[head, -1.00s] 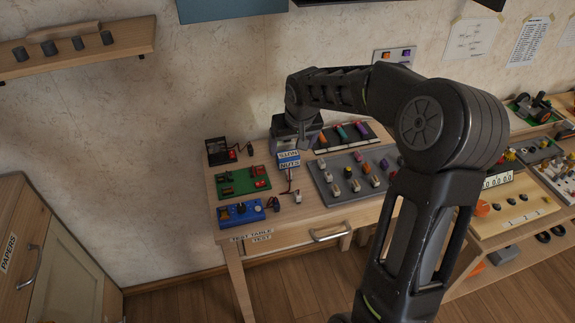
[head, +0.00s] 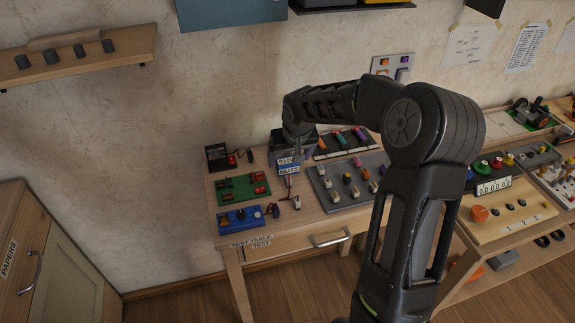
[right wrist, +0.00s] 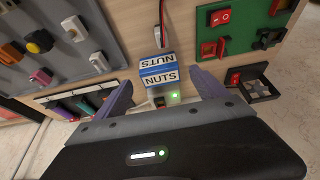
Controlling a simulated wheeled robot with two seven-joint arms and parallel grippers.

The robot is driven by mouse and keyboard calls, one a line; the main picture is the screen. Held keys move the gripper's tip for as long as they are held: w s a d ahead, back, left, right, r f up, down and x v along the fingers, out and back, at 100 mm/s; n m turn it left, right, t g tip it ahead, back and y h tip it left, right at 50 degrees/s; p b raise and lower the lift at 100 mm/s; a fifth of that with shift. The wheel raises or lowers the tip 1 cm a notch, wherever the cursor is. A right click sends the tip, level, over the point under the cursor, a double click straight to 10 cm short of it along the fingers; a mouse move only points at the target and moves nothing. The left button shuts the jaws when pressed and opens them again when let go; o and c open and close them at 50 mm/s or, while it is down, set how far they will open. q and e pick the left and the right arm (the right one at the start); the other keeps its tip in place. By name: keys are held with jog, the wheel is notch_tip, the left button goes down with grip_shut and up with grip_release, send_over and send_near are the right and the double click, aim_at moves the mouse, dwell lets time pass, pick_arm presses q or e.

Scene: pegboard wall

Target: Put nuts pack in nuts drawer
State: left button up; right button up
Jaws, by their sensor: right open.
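My left gripper is not in view. No drawer labelled nuts shows.
A grey board with knobs (head: 345,185) lies right. A drawer handle (head: 329,240) is below the tabletop. A cabinet labelled PAPERS (head: 55,255) stands left.

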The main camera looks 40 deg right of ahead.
aim_at(288, 161)
jog(key=x, duration=0.4)
jog(key=shift+w, duration=0.15)
dwell(0.4)
jog(key=c, duration=1.6)
